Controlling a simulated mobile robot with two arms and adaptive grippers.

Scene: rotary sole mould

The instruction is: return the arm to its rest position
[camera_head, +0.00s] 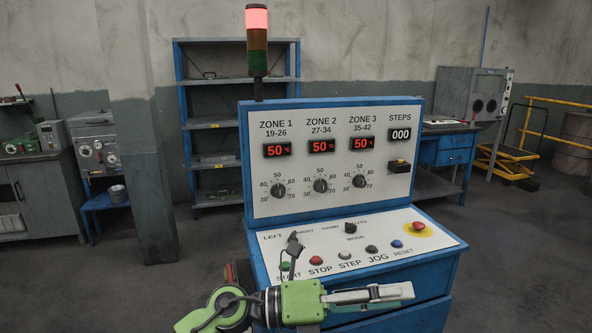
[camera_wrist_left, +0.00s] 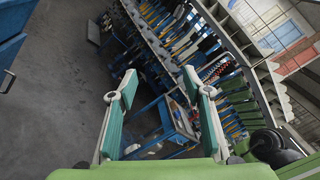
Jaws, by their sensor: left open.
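My left arm (camera_head: 300,303), green and grey, crosses the bottom of the head view in front of the control console. Its gripper (camera_head: 398,294) points to the right, in front of the console's lower edge. In the left wrist view the two green-padded fingers of the gripper (camera_wrist_left: 160,85) stand wide apart. Nothing is between them except the distant background. My right gripper is in neither view.
The blue control console (camera_head: 262,232) stands close behind the arm, with knobs, buttons and red displays of 50. A signal tower (camera_head: 257,40) glows red on top. A blue shelf (camera_head: 215,160) stands behind. The left wrist view shows a rack (camera_wrist_left: 215,75) and open floor (camera_wrist_left: 50,90).

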